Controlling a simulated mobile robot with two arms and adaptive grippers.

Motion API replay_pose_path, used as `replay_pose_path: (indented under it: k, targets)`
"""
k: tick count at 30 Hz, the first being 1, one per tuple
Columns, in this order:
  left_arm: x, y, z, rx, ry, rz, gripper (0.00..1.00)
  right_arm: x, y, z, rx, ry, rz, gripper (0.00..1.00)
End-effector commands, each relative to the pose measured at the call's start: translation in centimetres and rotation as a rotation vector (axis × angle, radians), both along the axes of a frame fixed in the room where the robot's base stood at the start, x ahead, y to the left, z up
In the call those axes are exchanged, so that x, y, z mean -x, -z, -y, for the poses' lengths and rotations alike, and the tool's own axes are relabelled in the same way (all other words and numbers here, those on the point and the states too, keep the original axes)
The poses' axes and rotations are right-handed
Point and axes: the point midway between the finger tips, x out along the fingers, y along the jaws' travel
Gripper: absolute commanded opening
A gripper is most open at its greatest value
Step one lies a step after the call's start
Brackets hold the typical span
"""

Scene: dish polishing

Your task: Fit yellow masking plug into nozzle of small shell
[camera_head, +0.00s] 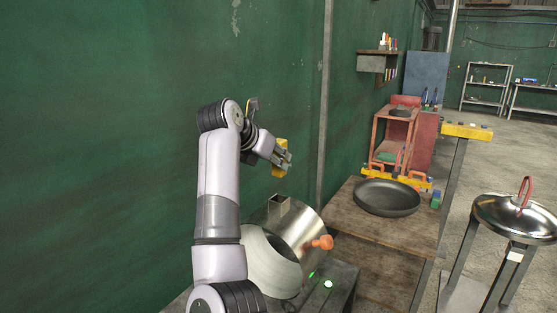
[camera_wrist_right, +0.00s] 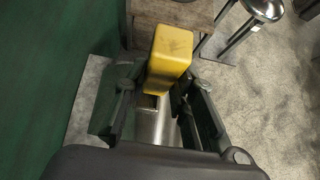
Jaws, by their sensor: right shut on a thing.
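The yellow masking plug (camera_head: 279,146) is a rectangular block held in my right gripper (camera_head: 284,161), up in the air near the green wall. In the right wrist view the plug (camera_wrist_right: 171,52) stands between the two dark fingers of my right gripper (camera_wrist_right: 166,95). The small shell (camera_head: 296,228) is a shiny metal drum below the gripper. Its square nozzle (camera_head: 278,205) points up, and the plug is above it and apart from it. In the right wrist view the nozzle (camera_wrist_right: 149,101) shows partly behind the plug. My left gripper is not in view.
An orange knob-like piece (camera_head: 321,242) sticks out of the shell's right side. A wooden table (camera_head: 375,225) to the right carries a dark round pan (camera_head: 387,197). A polished metal dish (camera_head: 515,217) sits on a stand further right. The green wall (camera_head: 110,130) is close on the left.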

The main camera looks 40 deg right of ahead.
Motion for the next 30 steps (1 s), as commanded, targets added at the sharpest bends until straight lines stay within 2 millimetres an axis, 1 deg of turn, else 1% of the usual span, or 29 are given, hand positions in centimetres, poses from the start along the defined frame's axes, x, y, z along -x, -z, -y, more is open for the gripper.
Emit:
replay_pose_path:
  k: [1,3,8,15,17,24,30]
  targets:
    - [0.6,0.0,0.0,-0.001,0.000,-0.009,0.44,0.0,0.0,0.0,0.000,0.000,0.000,0.00]
    - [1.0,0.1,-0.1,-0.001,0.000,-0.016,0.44,0.0,0.0,0.0,0.000,-0.001,0.001,0.00]
    - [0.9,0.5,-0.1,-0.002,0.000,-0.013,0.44,0.0,0.0,-0.1,0.003,-0.008,0.008,0.00]
    - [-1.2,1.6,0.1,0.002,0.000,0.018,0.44,0.0,1.8,0.0,0.003,-0.007,0.006,0.00]
    - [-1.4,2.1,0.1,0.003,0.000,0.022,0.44,0.0,2.4,-0.1,0.002,-0.007,0.005,0.00]
    - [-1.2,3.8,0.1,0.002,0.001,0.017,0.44,0.0,4.7,0.0,0.003,-0.007,0.006,0.00]
    - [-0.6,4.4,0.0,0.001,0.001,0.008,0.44,0.0,5.6,0.0,0.004,-0.006,0.007,0.00]
